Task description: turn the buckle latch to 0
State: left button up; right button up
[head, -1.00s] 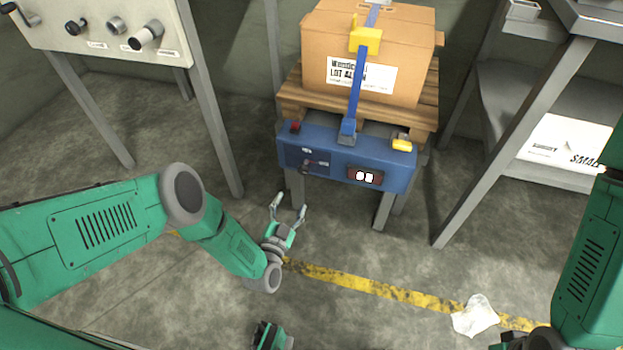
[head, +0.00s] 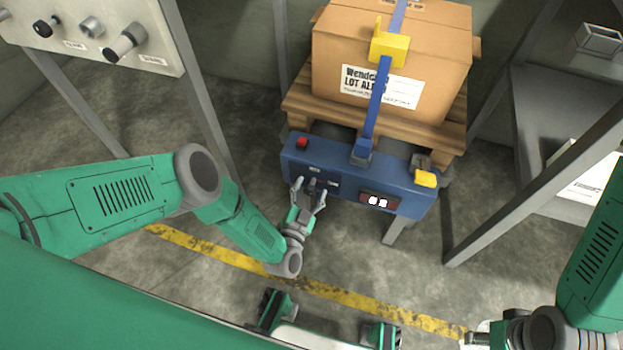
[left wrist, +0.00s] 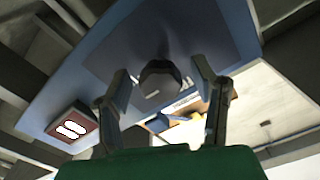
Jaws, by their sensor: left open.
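The blue strapping unit (head: 350,180) stands in front of the pallet. A dark round knob sits on its front panel; it shows in the left wrist view (left wrist: 160,82) between my fingers. I cannot read its setting, nor tell whether it is the named latch. My left gripper (head: 310,190) is open, its fingertips in front of the panel on either side of the knob; contact cannot be made out. A yellow buckle (head: 389,47) sits on the blue strap (head: 376,105) over the carton. My right arm shows at the lower right; its fingers cannot be made out.
A carton (head: 340,50) rests on a wooden pallet (head: 430,135). The unit carries a red button (head: 302,142), a lit display (head: 379,201) and a yellow-topped part (head: 425,179). A control panel (head: 90,30) stands left, a grey shelf (head: 560,110) right. Open floor lies in front.

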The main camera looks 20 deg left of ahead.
pick_arm(q)
jog(key=c, duration=1.2)
jog(key=shift+n, duration=0.3)
jog(key=n+b, duration=0.1)
jog(key=n, duration=0.2)
jog(key=shift+n, duration=0.3)
jog(key=n+b, duration=0.1)
jog(key=n, duration=0.3)
jog(key=shift+f, duration=0.1)
jog(key=n+b, duration=0.1)
jog(key=n, duration=0.4)
jog(key=shift+a+b, duration=0.15)
jog(key=shift+b, duration=0.15)
jog(key=n+b, duration=0.1)
jog(key=n, duration=0.3)
jog(key=shift+f+n, duration=0.1)
jog(key=shift+n, duration=0.2)
jog(key=shift+s+a, duration=0.1)
